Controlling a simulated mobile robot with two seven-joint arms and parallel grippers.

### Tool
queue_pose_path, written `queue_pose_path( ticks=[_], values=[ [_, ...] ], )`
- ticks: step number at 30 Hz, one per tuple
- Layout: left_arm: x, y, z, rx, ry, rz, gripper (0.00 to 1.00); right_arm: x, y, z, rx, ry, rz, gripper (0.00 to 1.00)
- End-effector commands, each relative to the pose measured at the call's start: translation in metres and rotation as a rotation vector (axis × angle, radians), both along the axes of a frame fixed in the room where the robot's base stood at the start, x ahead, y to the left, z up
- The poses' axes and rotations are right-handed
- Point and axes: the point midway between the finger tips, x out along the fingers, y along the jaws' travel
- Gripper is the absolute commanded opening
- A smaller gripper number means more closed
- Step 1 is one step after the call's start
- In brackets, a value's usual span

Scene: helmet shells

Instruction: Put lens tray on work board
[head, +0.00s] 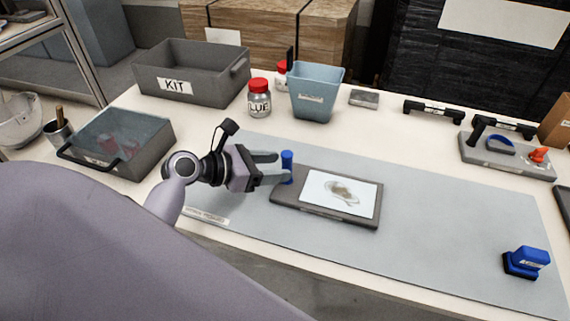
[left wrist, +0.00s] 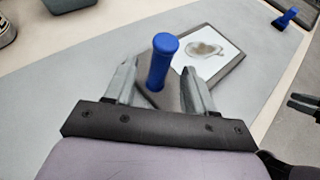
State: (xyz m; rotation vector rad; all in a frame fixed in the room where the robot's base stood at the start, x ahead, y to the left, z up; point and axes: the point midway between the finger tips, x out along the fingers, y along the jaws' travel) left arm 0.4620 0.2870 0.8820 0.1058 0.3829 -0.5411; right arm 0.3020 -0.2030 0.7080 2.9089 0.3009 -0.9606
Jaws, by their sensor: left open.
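The lens tray (head: 325,196) is a flat dark grey tray with a white sheet, a smudged lens-like shape on it and an upright blue handle (head: 287,166) at its left end. It lies flat on the grey work board (head: 420,235). My left gripper (head: 277,168) is open, with its fingers on either side of the blue handle. In the left wrist view, the handle (left wrist: 161,62) stands between the two spread fingers (left wrist: 160,90), with gaps visible on both sides. My right gripper is not seen in the head view.
A blue stamp-like tool (head: 526,262) stands at the board's right end. Behind the board are a blue bin (head: 315,92), a red-capped jar (head: 259,98), a grey KIT bin (head: 192,72) and a grey tool holder (head: 507,152). A lidded grey box (head: 118,143) stands left. The board's middle right is clear.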

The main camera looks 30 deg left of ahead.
Motion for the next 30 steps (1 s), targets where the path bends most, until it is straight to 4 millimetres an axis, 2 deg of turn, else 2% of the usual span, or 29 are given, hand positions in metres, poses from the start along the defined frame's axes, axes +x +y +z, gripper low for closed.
queue_pose_path(
  ticks=[6, 12, 30],
  values=[
    [-0.038, 0.024, 0.018, 0.003, 0.002, 0.001, 0.54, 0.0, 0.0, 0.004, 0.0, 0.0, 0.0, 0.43],
    [-0.059, 0.036, 0.028, 0.001, 0.002, -0.001, 0.54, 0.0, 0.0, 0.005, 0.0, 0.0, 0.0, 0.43],
    [-0.064, 0.039, 0.032, 0.0, 0.0, -0.001, 0.54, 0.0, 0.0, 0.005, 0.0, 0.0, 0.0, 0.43]
  ],
)
